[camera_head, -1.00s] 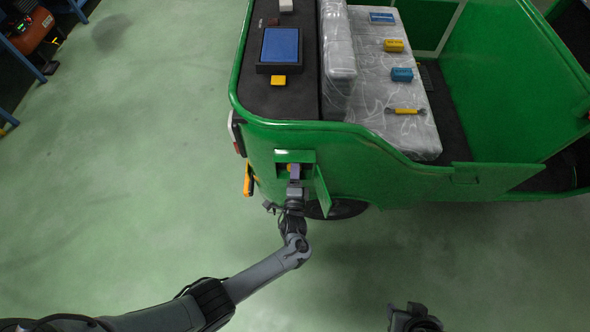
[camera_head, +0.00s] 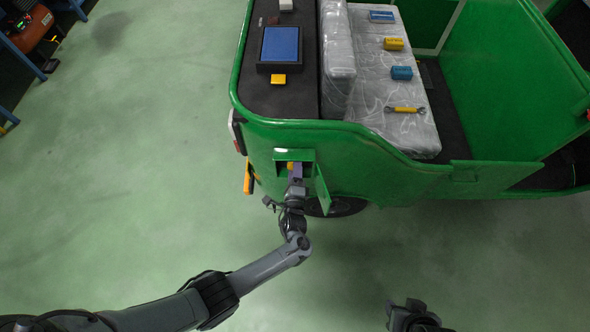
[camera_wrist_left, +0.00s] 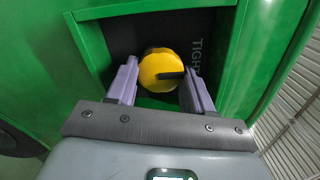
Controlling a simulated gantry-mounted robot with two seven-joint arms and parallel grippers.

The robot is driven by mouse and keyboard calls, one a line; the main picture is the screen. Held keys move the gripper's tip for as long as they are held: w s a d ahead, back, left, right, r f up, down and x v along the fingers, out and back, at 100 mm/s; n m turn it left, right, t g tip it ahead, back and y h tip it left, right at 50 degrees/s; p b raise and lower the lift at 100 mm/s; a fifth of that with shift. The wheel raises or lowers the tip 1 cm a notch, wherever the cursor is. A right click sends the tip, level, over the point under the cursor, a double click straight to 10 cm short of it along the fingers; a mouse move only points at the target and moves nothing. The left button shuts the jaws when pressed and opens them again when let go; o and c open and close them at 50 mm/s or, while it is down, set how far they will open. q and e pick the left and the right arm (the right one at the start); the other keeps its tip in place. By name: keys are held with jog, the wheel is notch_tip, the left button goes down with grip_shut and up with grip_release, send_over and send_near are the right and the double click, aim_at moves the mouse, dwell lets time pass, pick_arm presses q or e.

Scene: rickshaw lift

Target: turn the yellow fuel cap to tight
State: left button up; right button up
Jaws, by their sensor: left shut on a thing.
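The yellow fuel cap (camera_wrist_left: 162,70) sits in a dark recess in the green rickshaw body. A black bar on it points right, toward the lettering (camera_wrist_left: 197,55) that reads "TIGH", its end cut off by my finger. My left gripper (camera_wrist_left: 158,85) is shut on the cap, one purple finger on each side. In the head view, a bit of the cap (camera_head: 291,166) shows in the opening, with my left gripper (camera_head: 296,172) at it. Part of my right arm's end (camera_head: 412,314) shows at the bottom edge; its fingers are unclear.
The open green fuel door (camera_head: 321,190) stands just right of my left gripper. An orange-yellow part (camera_head: 249,178) is left of the opening. Several small boxes and a yellow tool (camera_head: 405,109) lie on the wrapped seat (camera_head: 385,130). The green floor in front is clear.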

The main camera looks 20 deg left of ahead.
pick_arm(q)
jog(key=o, duration=1)
jog(key=shift+o, duration=0.2)
jog(key=p+v, duration=0.2)
jog(key=v, duration=0.8)
jog(key=shift+s, duration=0.4)
jog(key=shift+s+d, duration=0.1)
jog(key=shift+d, duration=0.05)
